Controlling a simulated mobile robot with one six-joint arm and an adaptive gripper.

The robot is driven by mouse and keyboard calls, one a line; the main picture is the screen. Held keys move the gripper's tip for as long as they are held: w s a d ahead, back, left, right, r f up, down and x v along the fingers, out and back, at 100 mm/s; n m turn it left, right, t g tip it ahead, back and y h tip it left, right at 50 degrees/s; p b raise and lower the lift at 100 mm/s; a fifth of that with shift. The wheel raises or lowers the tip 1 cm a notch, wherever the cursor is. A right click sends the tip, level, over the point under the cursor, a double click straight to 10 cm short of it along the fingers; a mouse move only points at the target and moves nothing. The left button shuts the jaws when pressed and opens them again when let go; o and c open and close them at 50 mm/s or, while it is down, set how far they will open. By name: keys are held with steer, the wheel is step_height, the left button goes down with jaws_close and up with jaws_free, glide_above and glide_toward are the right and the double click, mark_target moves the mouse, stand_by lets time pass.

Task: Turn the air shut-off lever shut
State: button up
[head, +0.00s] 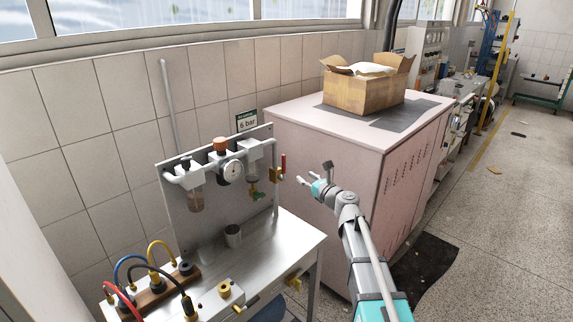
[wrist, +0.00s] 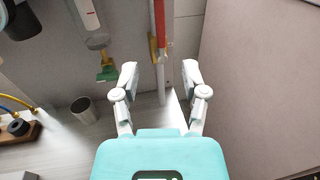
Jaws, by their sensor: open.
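The air shut-off lever (head: 284,163) has a red handle that stands upright on a brass valve (head: 275,175) at the right end of the air unit. In the wrist view the red lever (wrist: 160,25) is ahead of the jaws, in line with the gap between them. The brass valve (wrist: 154,50) shows just beyond the fingertips. My gripper (head: 314,174) is open and empty, to the right of the lever and apart from it in the head view. Both fingers of my gripper (wrist: 159,68) show in the wrist view.
The air unit's panel (head: 178,220) stands on a metal bench (head: 275,240) with a cup (head: 233,236) and coloured hoses (head: 130,262). A gauge (head: 231,172) is left of the valve. A pink cabinet (head: 325,150) bearing a cardboard box (head: 365,95) stands close behind my gripper.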

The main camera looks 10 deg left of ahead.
mark_target(284, 172)
steer(key=x, duration=1.3)
steer(key=shift+w+a, duration=0.25)
steer(key=shift+w, duration=0.1)
jaws_close()
